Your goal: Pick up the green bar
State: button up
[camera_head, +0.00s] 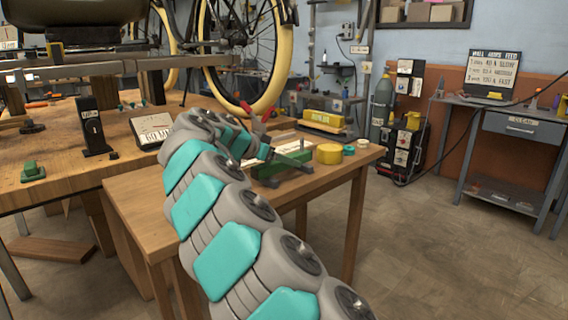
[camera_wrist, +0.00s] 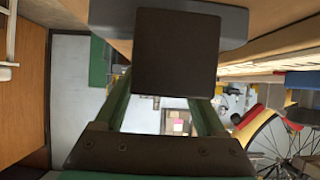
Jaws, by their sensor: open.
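The green bar (camera_head: 284,169) lies on the small wooden table, near its right part, with a grey metal piece across its top. My arm reaches over the table from the bottom right, and my gripper (camera_head: 272,156) is close to the bar, partly hidden by the arm. In the wrist view my gripper (camera_wrist: 165,90) shows green fingers spread apart. A dark square block stands in front of them. A green strip at the left there may be the bar. I cannot tell whether the fingers touch the bar.
A yellow cylinder (camera_head: 328,153) and a teal ring (camera_head: 349,150) sit right of the bar. The small table (camera_head: 150,196) adjoins a workbench (camera_head: 60,180) with a bicycle wheel (camera_head: 245,60) above it.

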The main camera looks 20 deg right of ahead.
grip_shut()
dwell(0.5)
dwell(0.3)
